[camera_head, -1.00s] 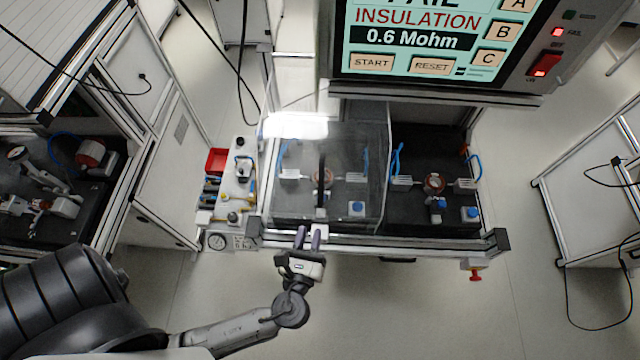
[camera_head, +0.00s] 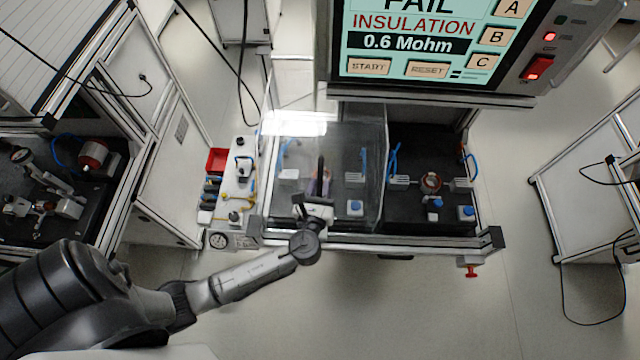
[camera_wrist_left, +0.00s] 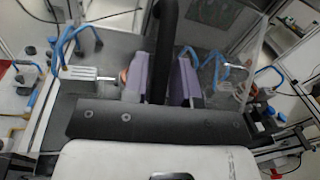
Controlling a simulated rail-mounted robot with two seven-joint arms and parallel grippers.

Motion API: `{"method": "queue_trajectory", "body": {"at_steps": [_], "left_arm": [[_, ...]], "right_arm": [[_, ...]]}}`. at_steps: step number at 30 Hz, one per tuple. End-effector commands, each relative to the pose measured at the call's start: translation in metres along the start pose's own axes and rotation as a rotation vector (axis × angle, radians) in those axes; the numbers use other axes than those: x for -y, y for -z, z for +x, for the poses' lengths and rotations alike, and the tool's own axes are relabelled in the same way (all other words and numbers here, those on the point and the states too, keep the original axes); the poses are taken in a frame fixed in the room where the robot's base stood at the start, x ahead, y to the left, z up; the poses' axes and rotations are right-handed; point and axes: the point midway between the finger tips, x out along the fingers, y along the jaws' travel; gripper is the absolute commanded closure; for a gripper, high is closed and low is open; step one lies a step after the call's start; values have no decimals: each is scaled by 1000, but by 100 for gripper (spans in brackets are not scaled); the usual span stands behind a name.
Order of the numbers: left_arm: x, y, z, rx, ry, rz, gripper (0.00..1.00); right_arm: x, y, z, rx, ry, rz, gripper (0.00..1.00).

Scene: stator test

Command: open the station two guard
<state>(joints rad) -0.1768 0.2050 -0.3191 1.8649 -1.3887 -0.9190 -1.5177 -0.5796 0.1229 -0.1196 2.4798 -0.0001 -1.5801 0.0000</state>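The guard is a clear box-like cover (camera_head: 345,135) over the left bay of the test bench, and it is down. Its black upright bar handle (camera_head: 321,166) stands at the front of the cover and also shows in the left wrist view (camera_wrist_left: 166,30). My left gripper (camera_head: 319,185) is at this handle. In the left wrist view its two purple fingertips (camera_wrist_left: 162,80) stand on either side of the bar, with a small gap visible on the right side. They look open. My right gripper is not in view.
A display panel (camera_head: 430,45) overhangs the back of the bench. The right bay (camera_head: 435,150) is uncovered and holds a small fixture. A side board with a red bin (camera_head: 216,160) and a gauge stands left of the guard. The floor in front is clear.

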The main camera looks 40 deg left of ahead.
Motion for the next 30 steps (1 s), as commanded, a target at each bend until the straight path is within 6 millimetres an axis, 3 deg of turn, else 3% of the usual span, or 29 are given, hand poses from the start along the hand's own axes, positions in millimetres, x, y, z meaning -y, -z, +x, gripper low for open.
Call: {"method": "queue_trajectory", "body": {"at_steps": [11, 19, 30], "left_arm": [[0, 0, 3, 0, 0, 0, 75], [0, 0, 2, 0, 0, 0, 100], [0, 0, 2, 0, -1, 0, 100]], "right_arm": [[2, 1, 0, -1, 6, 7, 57], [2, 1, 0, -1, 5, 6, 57], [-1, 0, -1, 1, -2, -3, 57]]}}
